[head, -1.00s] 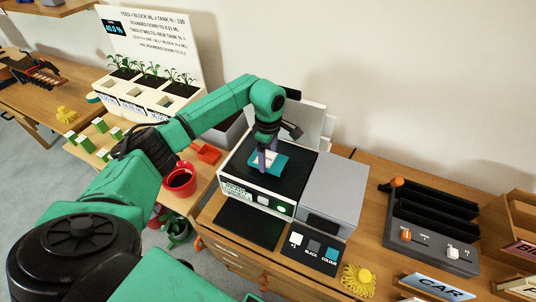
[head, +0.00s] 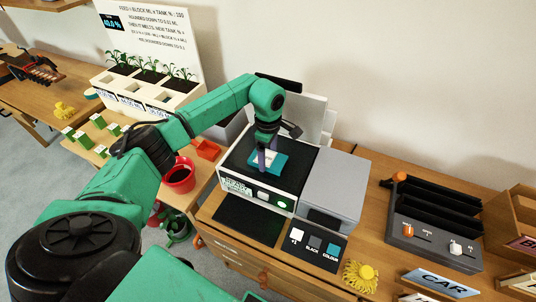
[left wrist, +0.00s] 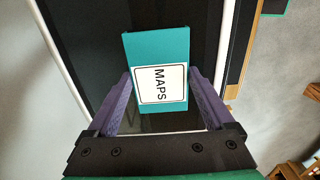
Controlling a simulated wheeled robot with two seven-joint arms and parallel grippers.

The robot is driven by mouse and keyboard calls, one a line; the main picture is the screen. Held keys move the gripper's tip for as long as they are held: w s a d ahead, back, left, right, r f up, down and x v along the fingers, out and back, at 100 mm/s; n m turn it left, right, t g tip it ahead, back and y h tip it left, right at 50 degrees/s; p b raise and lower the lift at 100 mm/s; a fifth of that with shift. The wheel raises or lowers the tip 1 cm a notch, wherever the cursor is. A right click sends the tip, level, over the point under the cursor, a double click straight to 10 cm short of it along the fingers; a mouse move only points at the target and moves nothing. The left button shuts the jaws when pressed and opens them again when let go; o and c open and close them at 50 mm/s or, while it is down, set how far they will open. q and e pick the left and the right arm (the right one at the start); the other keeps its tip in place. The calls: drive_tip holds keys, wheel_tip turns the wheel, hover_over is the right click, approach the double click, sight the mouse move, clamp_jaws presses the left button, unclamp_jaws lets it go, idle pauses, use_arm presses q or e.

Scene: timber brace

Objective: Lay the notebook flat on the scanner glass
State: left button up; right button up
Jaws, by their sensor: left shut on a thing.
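The teal notebook (head: 281,166) has a white label and is over the dark scanner glass (head: 293,177). In the left wrist view the notebook (left wrist: 178,47) shows its cover and the word MAPS. My left gripper (head: 266,160) points down at the notebook from above. In the left wrist view its two purple fingers (left wrist: 158,78) are on either long side of the notebook, shut on it. The notebook looks about level with the glass; I cannot tell whether it touches. The scanner's lid (head: 301,115) stands raised behind the glass. My right gripper is not in view.
A grey box (head: 338,187) adjoins the scanner on the right. A button panel (head: 313,245) and a dark mat (head: 250,224) lie in front. A red pot (head: 179,176) is left; a yellow object (head: 360,275) is right of the panel. A black-slotted holder (head: 435,222) stands further right.

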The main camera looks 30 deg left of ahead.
use_arm(q)
drive_tip(key=o, duration=1.1)
drive_tip(key=shift+o, duration=0.2)
wheel_tip(320, 180, up, 14)
drive_tip(key=b, duration=0.2)
drive_tip(key=shift+r, duration=0.25)
